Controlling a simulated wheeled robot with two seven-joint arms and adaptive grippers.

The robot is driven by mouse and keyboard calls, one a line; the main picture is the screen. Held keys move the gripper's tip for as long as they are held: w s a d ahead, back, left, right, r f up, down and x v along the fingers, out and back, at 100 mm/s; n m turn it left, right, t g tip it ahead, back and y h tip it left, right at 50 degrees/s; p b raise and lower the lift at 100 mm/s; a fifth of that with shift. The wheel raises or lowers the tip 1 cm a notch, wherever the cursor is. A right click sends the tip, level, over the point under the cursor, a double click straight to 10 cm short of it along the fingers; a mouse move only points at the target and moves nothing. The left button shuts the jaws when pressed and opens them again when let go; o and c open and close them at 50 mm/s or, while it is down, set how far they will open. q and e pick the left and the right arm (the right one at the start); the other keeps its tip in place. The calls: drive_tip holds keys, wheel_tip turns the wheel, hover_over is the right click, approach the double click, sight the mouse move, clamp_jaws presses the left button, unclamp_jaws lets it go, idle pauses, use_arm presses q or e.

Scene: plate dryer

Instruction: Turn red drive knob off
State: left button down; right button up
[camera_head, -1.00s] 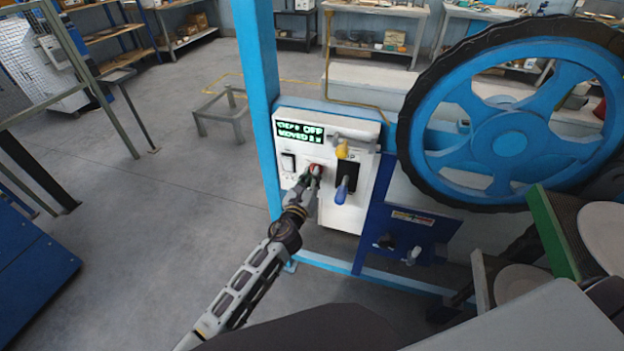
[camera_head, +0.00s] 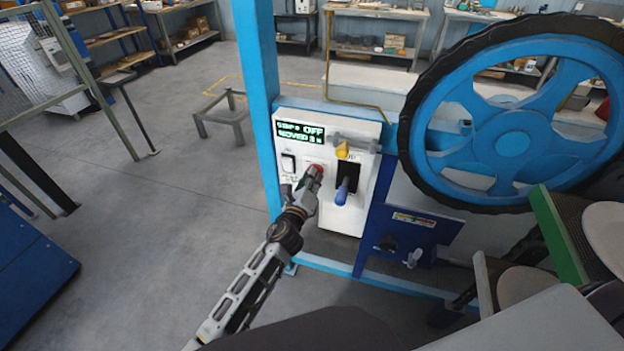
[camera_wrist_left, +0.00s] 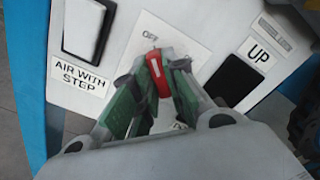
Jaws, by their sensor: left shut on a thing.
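The red drive knob (camera_head: 318,168) is on the white control panel (camera_head: 343,215). In the left wrist view the red knob (camera_wrist_left: 157,73) stands between the green-padded fingers of my left gripper (camera_wrist_left: 153,92), which is shut on it. The knob's top leans left, toward the "OFF" label (camera_wrist_left: 149,36). The fingers hide part of the lower label. In the head view my left gripper (camera_head: 309,184) reaches the panel from below. The panel's display (camera_head: 301,134) shows "OFF" on its upper line. My right gripper is not in view.
A blue-handled lever (camera_head: 342,191) and a yellow knob (camera_head: 342,150) are to the right. A large blue wheel (camera_head: 512,145) stands farther right.

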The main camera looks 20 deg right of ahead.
use_arm(q)
drive_tip(key=c, duration=1.4)
unclamp_jaws()
drive_tip(key=shift+c, duration=0.2)
drive_tip(key=v, duration=1.2)
drive_tip(key=shift+n, duration=0.3)
